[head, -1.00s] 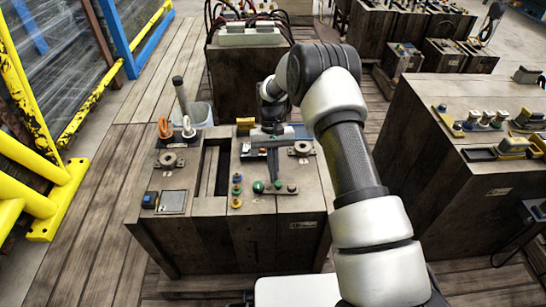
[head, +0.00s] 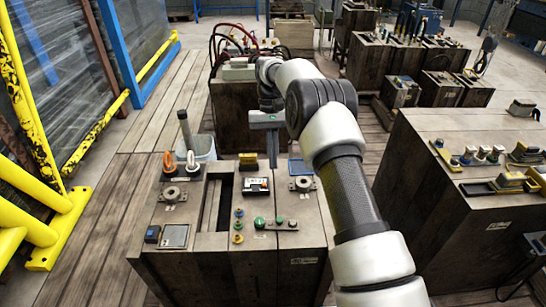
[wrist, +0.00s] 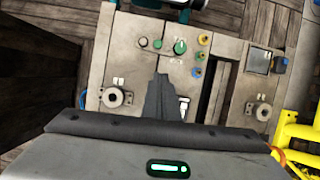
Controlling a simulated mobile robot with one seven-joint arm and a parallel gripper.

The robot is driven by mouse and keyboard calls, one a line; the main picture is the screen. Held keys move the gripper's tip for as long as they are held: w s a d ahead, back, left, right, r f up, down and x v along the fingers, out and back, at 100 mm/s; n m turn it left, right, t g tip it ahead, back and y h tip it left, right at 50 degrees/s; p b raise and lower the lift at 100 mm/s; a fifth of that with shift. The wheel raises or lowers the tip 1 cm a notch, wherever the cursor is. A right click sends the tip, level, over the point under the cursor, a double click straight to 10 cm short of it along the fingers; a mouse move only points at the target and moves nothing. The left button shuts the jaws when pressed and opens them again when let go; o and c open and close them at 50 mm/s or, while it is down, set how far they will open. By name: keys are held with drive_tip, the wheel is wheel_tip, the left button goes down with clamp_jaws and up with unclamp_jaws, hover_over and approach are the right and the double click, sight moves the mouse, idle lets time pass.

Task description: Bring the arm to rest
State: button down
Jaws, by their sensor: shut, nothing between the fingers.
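My arm reaches forward from the lower right in the head view. My gripper (head: 272,160) hangs above the far part of the nearest wooden block (head: 285,262), clear of its top. The wrist view looks down past my gripper (wrist: 163,96) onto the same block (wrist: 130,68). The fingers are together with nothing between them.
The block's top carries coloured knobs (head: 239,225), a dark slot (head: 217,203), round fittings and a small display (head: 257,185). Another block (head: 440,180) is at right; yellow rails (head: 35,220) are at left.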

idle(0.4)
drive_tip(key=s+d+r+t, duration=0.25)
drive_tip(key=s+r, duration=0.25)
drive_tip(key=r, duration=0.6)
drive_tip(key=s+d+r+t, duration=0.25)
drive_tip(key=s+r, duration=0.35)
drive_tip(key=r, duration=0.5)
drive_tip(key=s+d+t, duration=0.3)
drive_tip(key=s, duration=0.8)
drive_tip(key=s+d+t, duration=0.2)
drive_tip(key=s+d, duration=0.1)
drive_tip(key=s, duration=0.8)
wheel_tip(320, 180, up, 19)
drive_tip(key=p, duration=1.8)
drive_tip(key=shift+r+m+p, duration=0.2)
drive_tip(key=shift+m+p, duration=0.1)
drive_tip(key=shift+p, duration=0.05)
drive_tip(key=shift+w+a, duration=0.1)
